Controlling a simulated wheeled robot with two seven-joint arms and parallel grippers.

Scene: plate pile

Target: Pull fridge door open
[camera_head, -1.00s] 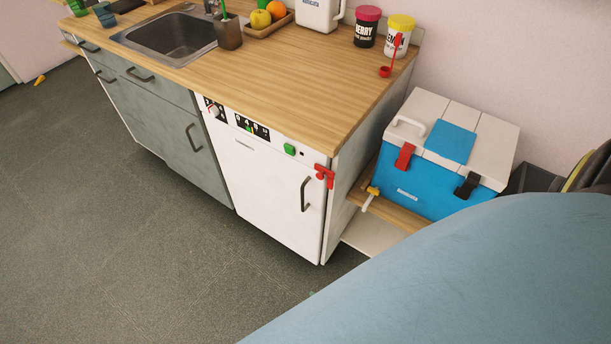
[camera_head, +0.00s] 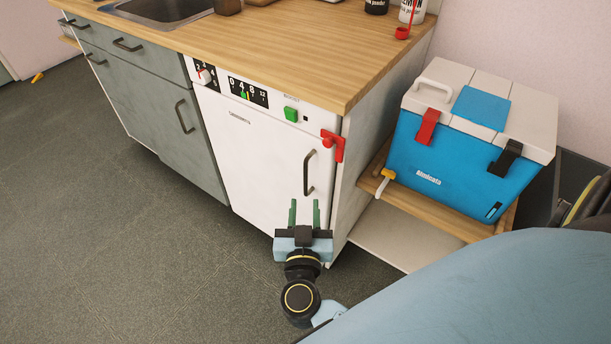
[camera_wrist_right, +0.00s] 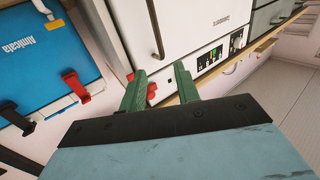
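The white fridge door (camera_head: 260,165) is shut under the wooden counter, with a dark vertical bar handle (camera_head: 307,172) near its right edge. A red latch piece (camera_head: 335,145) sits at the door's upper right corner. My right gripper (camera_head: 304,207) is in front of the door's lower part, just below the handle, with its two green fingers apart and nothing between them. In the right wrist view the open fingers (camera_wrist_right: 159,70) show with the handle (camera_wrist_right: 155,28) beyond them, not between them. My left gripper is not in view.
A blue and white cooler box (camera_head: 460,150) stands on a low wooden shelf (camera_head: 430,212) right of the fridge. Grey cabinets (camera_head: 150,110) adjoin it on the left. The floor (camera_head: 130,250) in front is clear. Jars and a sink are on the counter (camera_head: 290,45).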

